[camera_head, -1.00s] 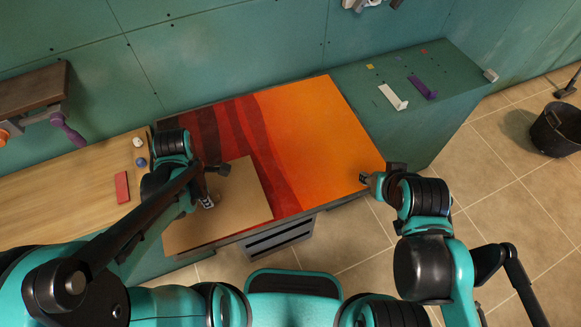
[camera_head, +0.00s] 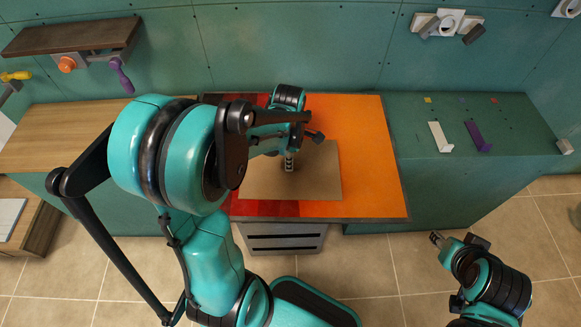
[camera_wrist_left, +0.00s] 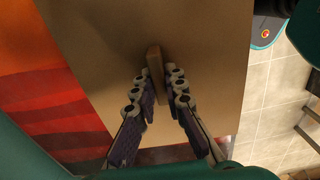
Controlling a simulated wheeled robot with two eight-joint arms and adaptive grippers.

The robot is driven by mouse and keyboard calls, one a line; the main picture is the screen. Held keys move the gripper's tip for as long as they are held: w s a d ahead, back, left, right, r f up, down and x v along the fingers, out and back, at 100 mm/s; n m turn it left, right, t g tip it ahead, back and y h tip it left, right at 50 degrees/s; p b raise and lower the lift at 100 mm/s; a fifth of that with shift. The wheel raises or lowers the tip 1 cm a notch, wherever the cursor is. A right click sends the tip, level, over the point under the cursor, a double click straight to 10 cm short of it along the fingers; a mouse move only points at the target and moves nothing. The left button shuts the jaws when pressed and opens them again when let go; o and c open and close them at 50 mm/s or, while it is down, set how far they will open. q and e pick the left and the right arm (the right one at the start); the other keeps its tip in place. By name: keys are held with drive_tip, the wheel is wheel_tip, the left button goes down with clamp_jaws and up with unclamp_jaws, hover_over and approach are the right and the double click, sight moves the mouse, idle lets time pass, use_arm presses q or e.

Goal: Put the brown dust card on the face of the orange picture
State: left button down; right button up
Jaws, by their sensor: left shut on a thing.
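The brown dust card (camera_head: 320,182) is a flat tan sheet with a small raised grip block. It shows over the front middle of the orange picture (camera_head: 366,135), inside the picture's outline, covering part of the red bands and part of the orange. I cannot tell whether it touches the face. My left gripper (camera_head: 289,166) is shut on the card's grip block from above. In the left wrist view, its fingers (camera_wrist_left: 160,90) stand on either side of the block, and the card (camera_wrist_left: 212,50) fills the middle. My right gripper (camera_head: 437,239) hangs over the floor, its fingers too small to judge.
A wooden worktop (camera_head: 60,135) lies left of the picture. A green counter (camera_head: 460,135) on the right carries a white bracket (camera_head: 440,137) and a purple bracket (camera_head: 478,136). A wooden shelf (camera_head: 70,38) hangs on the green wall. Tiled floor (camera_head: 370,275) is open in front.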

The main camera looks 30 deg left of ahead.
use_arm(q)
drive_tip(key=w+a+f, duration=0.2)
drive_tip(key=shift+w+f+b, duration=0.1)
drive_tip(key=shift+w+b, duration=0.3)
drive_tip(key=shift+f, duration=0.15)
wheel_tip(320, 180, down, 4)
drive_tip(key=shift+r+b, duration=0.1)
drive_tip(key=shift+b, duration=0.9)
drive_tip(key=shift+r, duration=0.1)
drive_tip(key=c, duration=2)
unclamp_jaws()
drive_tip(key=shift+f, duration=0.2)
drive_tip(key=o, duration=0.4)
drive_tip(key=shift+r, duration=0.15)
